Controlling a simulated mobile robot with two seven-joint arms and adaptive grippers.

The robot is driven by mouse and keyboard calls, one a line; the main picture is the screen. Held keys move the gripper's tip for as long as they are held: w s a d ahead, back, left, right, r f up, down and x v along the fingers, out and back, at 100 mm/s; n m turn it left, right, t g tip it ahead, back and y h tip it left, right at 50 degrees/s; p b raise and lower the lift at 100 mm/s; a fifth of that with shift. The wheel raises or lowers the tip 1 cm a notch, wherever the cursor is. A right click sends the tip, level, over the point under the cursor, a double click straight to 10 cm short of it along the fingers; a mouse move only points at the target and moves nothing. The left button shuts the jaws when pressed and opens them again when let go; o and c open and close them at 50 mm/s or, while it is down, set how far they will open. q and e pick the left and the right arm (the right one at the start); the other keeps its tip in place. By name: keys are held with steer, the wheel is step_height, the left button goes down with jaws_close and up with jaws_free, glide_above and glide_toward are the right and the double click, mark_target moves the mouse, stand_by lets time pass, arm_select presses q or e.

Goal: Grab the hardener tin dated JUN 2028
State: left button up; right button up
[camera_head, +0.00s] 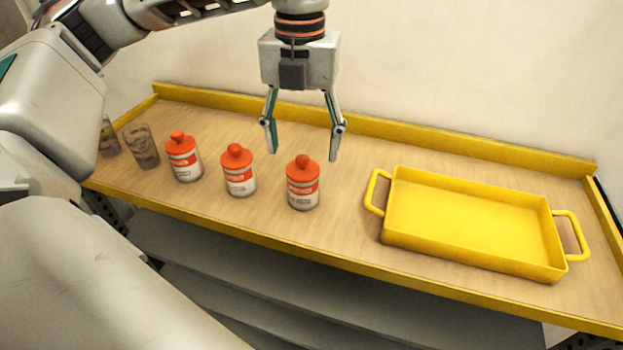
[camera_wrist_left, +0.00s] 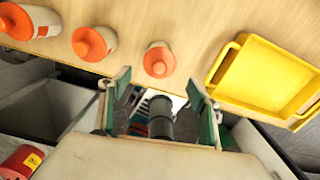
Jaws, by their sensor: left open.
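Three white tins with orange bands and orange knobbed caps stand upright in a row on the bench: a left tin (camera_head: 184,160), a middle tin (camera_head: 238,171) and a right tin (camera_head: 302,184). Their date print is too small to read, so I cannot tell which says JUN 2028. My left gripper (camera_head: 302,142) is open and empty, pointing down above the bench near the right tin. In the left wrist view, the right tin's cap (camera_wrist_left: 158,62) shows between and beyond the open fingers (camera_wrist_left: 157,82), apart from them. My right gripper is not in view.
A yellow handled tray (camera_head: 470,222), empty, lies right of the tins. Two clear cups (camera_head: 142,146) stand at the left end. The wooden bench (camera_head: 335,235) has a raised yellow rim along the back. A red container (camera_wrist_left: 20,160) shows low in the wrist view.

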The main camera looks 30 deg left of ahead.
mark_target(303, 165)
arm_select(q)
step_height(303, 165, down, 3)
steer(key=shift+r, duration=0.15)
steer(key=shift+w+a+f+p, duration=0.1)
steer(key=shift+f+p, duration=0.05)
steer(key=shift+f, duration=0.7)
steer(key=shift+w+a+f+p, duration=0.1)
steer(key=shift+w+f, duration=0.05)
steer(key=shift+f, duration=0.65)
steer(key=shift+w+a+f+p, duration=0.1)
steer(key=shift+f+p, duration=0.05)
steer(key=shift+f, duration=0.7)
steer(key=c, duration=1.3)
